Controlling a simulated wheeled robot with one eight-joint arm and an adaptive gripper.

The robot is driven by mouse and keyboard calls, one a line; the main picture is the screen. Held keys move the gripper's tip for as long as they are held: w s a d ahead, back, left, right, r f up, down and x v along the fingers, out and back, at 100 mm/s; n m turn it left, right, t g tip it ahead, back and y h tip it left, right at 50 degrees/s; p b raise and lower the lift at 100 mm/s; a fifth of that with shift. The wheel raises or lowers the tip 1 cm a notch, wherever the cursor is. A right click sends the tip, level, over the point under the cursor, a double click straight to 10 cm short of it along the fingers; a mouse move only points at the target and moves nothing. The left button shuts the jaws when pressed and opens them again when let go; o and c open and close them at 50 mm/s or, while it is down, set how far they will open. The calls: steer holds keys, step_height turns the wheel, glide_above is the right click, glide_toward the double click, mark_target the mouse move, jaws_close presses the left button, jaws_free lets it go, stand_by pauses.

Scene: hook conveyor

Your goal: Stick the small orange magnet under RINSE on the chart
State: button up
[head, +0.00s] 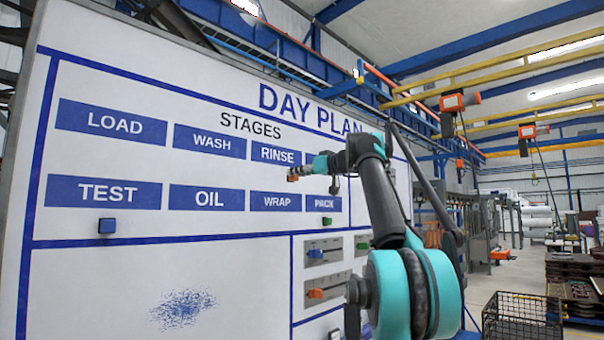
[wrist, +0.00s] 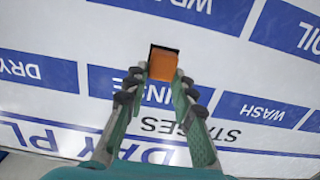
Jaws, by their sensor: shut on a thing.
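The white DAY PLAN chart (head: 110,265) fills the left of the head view. Its blue RINSE label (head: 276,154) is in the upper row, right of WASH. My gripper (head: 301,172) is shut on the small orange magnet (head: 292,174), just below the right part of that label. In the wrist view, where the chart appears upside down, the orange magnet (wrist: 163,63) sits between my fingertips (wrist: 162,79), against the blank strip beside the RINSE label (wrist: 150,93). My fingers partly hide the label. I cannot tell whether the magnet touches the chart.
Grey slider panels with coloured knobs (head: 324,252) are lower on the board. A wire basket (head: 522,318) stands at the lower right. The WRAP label (head: 283,201) is close below my gripper.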

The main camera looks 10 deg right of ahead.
steer(key=shift+x, duration=2.8)
steer(key=shift+w+a+r, duration=0.15)
steer(key=shift+w, duration=0.2)
steer(key=o, duration=1.1)
